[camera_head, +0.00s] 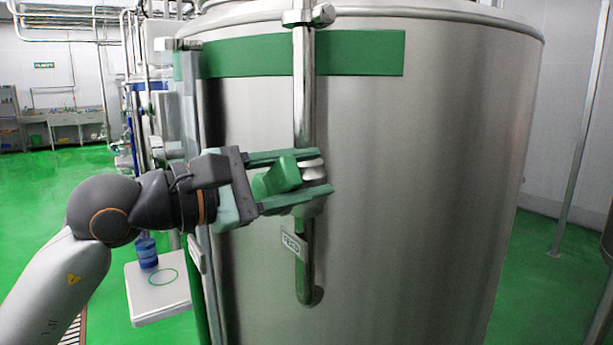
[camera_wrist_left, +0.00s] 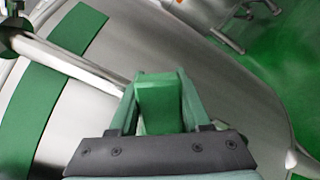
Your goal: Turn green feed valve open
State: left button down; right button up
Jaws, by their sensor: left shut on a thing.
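The green feed valve handle (camera_head: 279,177) is on the vertical steel pipe (camera_head: 304,95) in front of the large steel tank (camera_head: 430,190). My left gripper (camera_head: 318,178) comes in from the left, with its two green fingers above and below the handle, shut on it. The steel valve body (camera_head: 313,170) shows between the fingertips. In the left wrist view the green handle (camera_wrist_left: 158,105) fills the space between the fingers, and the pipe (camera_wrist_left: 70,62) runs to it from the upper left. My right gripper is not in view.
A green band (camera_head: 365,52) crosses the upper tank. A small label plate (camera_head: 294,246) is on the pipe below the valve. At lower left, a white stand (camera_head: 157,302) holds a blue container (camera_head: 147,252) and a green ring (camera_head: 163,277). Open green floor lies farther left.

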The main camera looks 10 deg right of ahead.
pick_arm(q)
jog(key=shift+c, duration=1.8)
grip_release()
jog(key=b+v, duration=0.1)
jog(key=v, duration=1.1)
jog(key=shift+a+b, duration=0.25)
jog(key=shift+b, duration=0.1)
jog(key=shift+s, duration=0.1)
